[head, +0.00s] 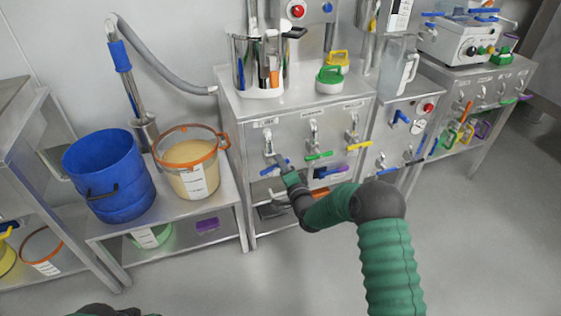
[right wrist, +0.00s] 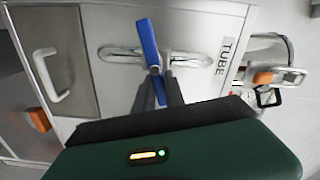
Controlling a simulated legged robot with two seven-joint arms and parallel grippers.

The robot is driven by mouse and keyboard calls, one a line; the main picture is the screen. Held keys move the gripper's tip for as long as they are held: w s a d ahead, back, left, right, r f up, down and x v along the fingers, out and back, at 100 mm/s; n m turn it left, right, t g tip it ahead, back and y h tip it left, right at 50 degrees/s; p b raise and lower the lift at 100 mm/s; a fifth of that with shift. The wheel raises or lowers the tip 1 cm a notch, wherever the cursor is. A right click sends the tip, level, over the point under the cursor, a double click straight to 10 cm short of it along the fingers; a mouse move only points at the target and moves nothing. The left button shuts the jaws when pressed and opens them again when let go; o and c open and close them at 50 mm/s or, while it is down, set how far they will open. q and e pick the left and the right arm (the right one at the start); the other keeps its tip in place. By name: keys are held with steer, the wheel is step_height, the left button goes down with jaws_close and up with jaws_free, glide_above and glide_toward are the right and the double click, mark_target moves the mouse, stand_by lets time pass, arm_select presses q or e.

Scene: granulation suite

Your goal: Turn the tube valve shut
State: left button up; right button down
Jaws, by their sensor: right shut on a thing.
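The tube valve has a blue lever handle (head: 268,170) on the front of a steel cabinet, below its small metal pipe (head: 268,146). In the right wrist view the blue handle (right wrist: 148,42) lies crosswise to the pipe (right wrist: 190,60), beside a label (right wrist: 225,55) reading TUBE. My right gripper (head: 281,162) is at the handle, coming from the lower right. In the right wrist view my right gripper (right wrist: 158,85) is shut on the handle near its pivot; the fingers hide part of it there. My left gripper does not show.
Valves with a green handle (head: 319,156) and a yellow handle (head: 358,146) sit to the right on the same cabinet (head: 243,145). A blue bucket (head: 105,175) and a clear tub (head: 188,160) stand on a low bench at left. The floor at right (head: 480,240) is clear.

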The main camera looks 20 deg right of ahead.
steer(key=shift+s+d+f+m, duration=0.15)
steer(key=shift+f+m, duration=0.15)
steer(key=shift+m, duration=0.55)
steer(key=shift+w+d+f+m, duration=0.1)
steer(key=shift+f+m, duration=0.2)
steer(key=shift+m, duration=0.55)
steer(key=shift+f, duration=0.1)
steer(key=c, duration=1.4)
jaws_free()
steer(key=shift+s+p, duration=0.1)
steer(key=shift+p, duration=0.2)
steer(key=s+p, duration=0.5)
steer(key=s, duration=1.1)
steer(key=shift+s+d, duration=0.3)
steer(key=shift+s, duration=0.05)
